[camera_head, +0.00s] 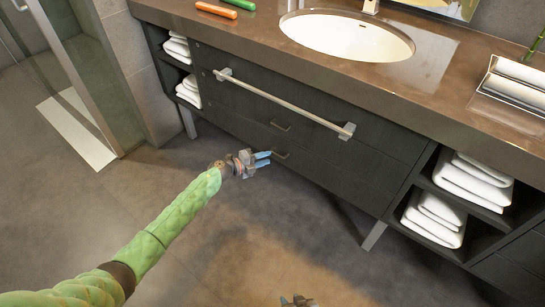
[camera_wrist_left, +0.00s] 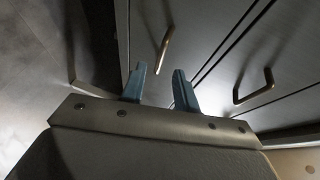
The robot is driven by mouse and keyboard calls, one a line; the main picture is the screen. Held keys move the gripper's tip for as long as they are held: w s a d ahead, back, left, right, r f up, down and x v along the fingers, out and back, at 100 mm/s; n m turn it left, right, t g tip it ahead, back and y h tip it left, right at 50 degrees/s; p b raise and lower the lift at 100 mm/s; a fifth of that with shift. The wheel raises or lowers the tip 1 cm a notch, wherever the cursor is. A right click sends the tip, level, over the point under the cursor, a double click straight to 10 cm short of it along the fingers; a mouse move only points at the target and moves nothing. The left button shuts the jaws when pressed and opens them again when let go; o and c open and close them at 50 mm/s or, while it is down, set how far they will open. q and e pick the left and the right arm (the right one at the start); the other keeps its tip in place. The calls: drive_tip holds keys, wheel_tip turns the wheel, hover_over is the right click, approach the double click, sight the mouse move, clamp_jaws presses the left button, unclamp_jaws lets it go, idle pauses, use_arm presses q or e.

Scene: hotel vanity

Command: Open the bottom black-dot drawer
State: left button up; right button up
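The dark vanity drawers show in the head view below the sink. The lower drawer front (camera_head: 330,177) carries a small brass handle (camera_head: 281,155), and the drawer looks shut. My left gripper (camera_head: 266,158) is just in front of that handle, with its blue fingers apart and nothing visible between them. In the left wrist view the open fingers (camera_wrist_left: 160,72) point at this handle (camera_wrist_left: 163,48), which lies just beyond the tips, seemingly not gripped. I cannot make out a black dot. My right gripper (camera_head: 298,300) shows only partly at the bottom edge; its fingers are unclear.
A second drawer handle (camera_head: 281,126) sits above; it also shows in the left wrist view (camera_wrist_left: 256,88). A towel bar (camera_head: 285,102) juts out across the upper drawer front. Open shelves with towels (camera_head: 473,183) flank the drawers. The floor (camera_head: 240,215) in front is clear.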

use_arm(q)
drive_tip(key=shift+x, duration=1.95)
clamp_jaws()
